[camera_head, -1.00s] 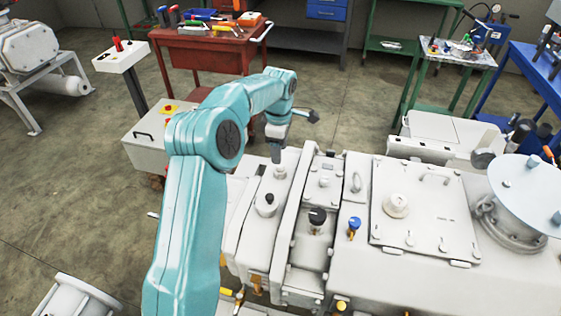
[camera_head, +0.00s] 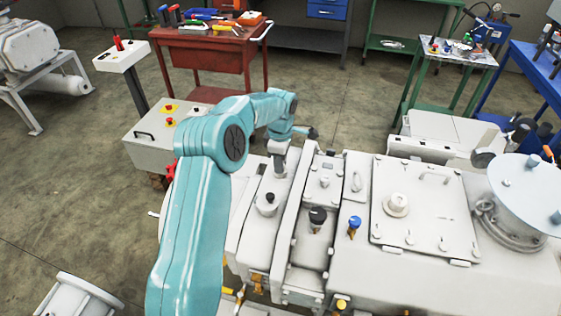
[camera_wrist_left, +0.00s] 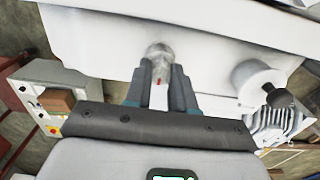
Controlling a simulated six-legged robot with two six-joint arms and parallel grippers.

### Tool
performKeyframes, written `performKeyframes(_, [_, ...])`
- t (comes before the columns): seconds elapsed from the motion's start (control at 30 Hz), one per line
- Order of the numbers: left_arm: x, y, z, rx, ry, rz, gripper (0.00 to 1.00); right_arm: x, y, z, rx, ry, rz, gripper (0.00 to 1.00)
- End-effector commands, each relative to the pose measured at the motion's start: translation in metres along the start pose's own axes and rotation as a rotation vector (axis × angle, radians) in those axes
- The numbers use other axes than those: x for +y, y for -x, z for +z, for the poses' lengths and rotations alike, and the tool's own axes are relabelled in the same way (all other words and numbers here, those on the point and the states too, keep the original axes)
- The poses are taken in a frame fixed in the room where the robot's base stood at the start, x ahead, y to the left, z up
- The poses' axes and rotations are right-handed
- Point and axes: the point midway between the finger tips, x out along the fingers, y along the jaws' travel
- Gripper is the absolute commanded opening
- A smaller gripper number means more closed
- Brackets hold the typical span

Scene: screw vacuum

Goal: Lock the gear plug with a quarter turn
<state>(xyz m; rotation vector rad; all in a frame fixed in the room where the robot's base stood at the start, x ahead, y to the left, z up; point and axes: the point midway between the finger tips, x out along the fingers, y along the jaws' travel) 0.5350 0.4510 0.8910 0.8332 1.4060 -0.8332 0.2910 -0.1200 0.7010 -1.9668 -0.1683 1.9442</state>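The gear plug (camera_wrist_left: 159,54) is a small pale round knob on the white machine housing. In the left wrist view it stands at the tips of my left gripper (camera_wrist_left: 162,75), one finger on each side. The fingers are apart by about the plug's width; I cannot tell whether they press on it. A small red mark shows between them. In the head view my left gripper (camera_head: 279,171) points down onto the housing and hides the plug. My right gripper is in neither view.
A white cap with a dark knob (camera_head: 266,200) stands close to the gripper; it also shows in the left wrist view (camera_wrist_left: 254,80). A black knob (camera_head: 317,215) and a blue-topped valve (camera_head: 354,224) stand to the right. A control box (camera_head: 170,130) lies behind the arm.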

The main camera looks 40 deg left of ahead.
Motion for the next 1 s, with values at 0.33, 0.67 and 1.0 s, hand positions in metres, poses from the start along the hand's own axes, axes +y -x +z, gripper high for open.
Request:
performKeyframes(0.33, [0.000, 0.001, 0.000, 0.000, -0.538, -0.001, 0.00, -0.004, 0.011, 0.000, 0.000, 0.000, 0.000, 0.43])
performKeyframes(0.67, [0.000, -0.002, 0.000, 0.000, -0.852, 0.000, 0.00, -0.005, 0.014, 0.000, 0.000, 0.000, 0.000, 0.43])
performKeyframes(1.0, [0.000, -0.002, 0.000, 0.000, -0.848, -0.001, 0.54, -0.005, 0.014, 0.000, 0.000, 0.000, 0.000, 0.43])
